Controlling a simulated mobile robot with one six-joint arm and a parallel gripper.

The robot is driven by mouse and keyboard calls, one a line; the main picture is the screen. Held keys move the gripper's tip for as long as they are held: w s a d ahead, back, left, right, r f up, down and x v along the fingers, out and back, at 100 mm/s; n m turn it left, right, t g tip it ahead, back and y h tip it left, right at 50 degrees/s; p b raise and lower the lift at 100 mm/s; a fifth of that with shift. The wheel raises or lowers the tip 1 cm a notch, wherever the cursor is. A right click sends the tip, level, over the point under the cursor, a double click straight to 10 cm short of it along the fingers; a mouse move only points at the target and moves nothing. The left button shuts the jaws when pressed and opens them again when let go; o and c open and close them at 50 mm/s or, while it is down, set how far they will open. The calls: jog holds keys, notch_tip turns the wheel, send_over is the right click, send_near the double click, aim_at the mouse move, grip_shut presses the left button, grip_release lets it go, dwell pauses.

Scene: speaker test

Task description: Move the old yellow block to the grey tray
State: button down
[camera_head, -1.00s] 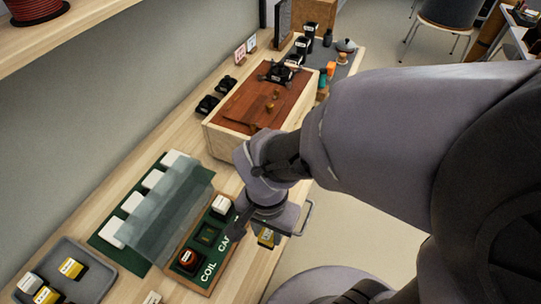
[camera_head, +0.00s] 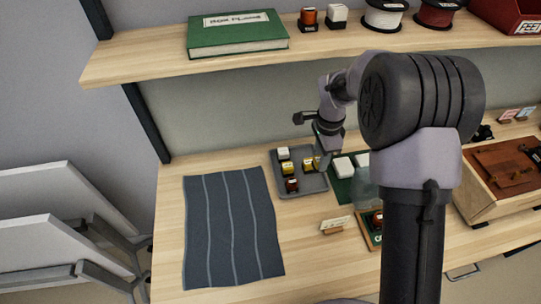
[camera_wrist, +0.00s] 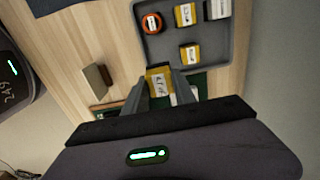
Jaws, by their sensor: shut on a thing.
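My gripper (camera_wrist: 159,88) is shut on a yellow block (camera_wrist: 158,80) with a pale, handwritten label. In the head view my gripper (camera_head: 321,160) is at the right edge of the grey tray (camera_head: 313,184). In the wrist view the held block is just outside the rim of the tray (camera_wrist: 222,60); its height above the surface is hard to tell. Two other yellow blocks, one (camera_wrist: 184,15) and another (camera_wrist: 190,54), are in the tray with an orange-ringed block (camera_wrist: 152,23) and a white block (camera_wrist: 217,9).
A green mat (camera_head: 343,189) with white blocks lies right of the tray. A dark striped cloth (camera_head: 232,225) lies to its left. A small sign (camera_head: 335,225) stands in front. The shelf above holds a green book (camera_head: 238,33) and spools. Bare tray surface shows at its front.

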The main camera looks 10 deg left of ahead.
jog(key=shift+w+a+f, duration=0.15)
jog(key=shift+w+a, duration=0.05)
jog(key=shift+a, duration=0.1)
jog(key=f+b, duration=0.1)
jog(key=f, duration=0.3)
jog(key=f+b, duration=0.2)
jog(key=f, duration=0.3)
jog(key=shift+s+d+f, duration=0.1)
jog(key=shift+s+f, duration=0.1)
jog(key=shift+f, duration=0.1)
jog(key=shift+f+b, duration=0.15)
jog(key=shift+b, duration=0.25)
jog(key=c, duration=1)
grip_release()
notch_tip(320, 180, up, 13)
jog(key=p, duration=0.4)
jog(key=shift+f+p, duration=0.2)
jog(key=shift+p, duration=0.1)
